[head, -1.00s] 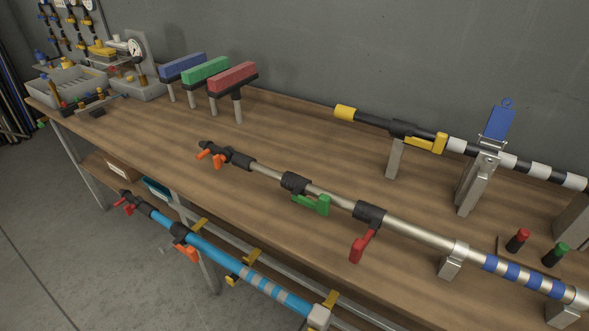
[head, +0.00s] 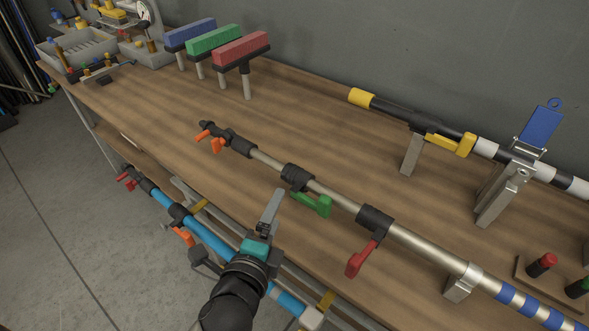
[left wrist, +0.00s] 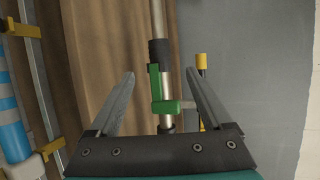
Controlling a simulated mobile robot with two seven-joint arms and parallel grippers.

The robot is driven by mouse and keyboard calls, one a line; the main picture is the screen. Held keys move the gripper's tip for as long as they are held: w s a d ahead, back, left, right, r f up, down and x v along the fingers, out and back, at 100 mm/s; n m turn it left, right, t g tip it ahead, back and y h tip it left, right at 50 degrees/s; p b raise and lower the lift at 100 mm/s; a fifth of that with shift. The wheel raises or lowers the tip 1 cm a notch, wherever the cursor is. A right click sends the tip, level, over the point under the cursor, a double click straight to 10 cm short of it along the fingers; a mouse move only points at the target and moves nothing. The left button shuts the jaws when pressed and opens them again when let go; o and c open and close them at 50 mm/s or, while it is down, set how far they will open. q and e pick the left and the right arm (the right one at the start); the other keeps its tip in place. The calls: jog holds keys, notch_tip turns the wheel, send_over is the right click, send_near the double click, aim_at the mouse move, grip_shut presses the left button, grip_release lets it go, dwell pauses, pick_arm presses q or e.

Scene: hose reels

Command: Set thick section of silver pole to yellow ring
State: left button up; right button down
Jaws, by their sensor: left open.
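The silver pole lies along the workbench, with its thick section (head: 425,246) at the lower right, past the red lever (head: 361,258). A thinner length (head: 337,197) runs to the upper left. A green lever (head: 313,204) hangs from a black collar (head: 296,177) on it. Blue bands (head: 530,305) mark the thick section; I see no yellow ring on this pole. My left gripper (head: 270,208) is open and empty, over the bench's front edge, left of the green lever. In the left wrist view the green lever (left wrist: 157,95) shows between the spread fingers. My right gripper is not in view.
A black pole with a yellow end (head: 361,97) and yellow lever (head: 452,143) lies behind. A blue pole (head: 208,239) hangs below the front edge. Red, green and blue brush-like heads (head: 240,47) stand at the back.

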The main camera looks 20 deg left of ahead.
aim_at(290, 180)
pick_arm(q)
jog(key=b+x, duration=0.1)
jog(key=x, duration=1.4)
jog(key=shift+b, duration=0.35)
grip_shut()
dwell(0.5)
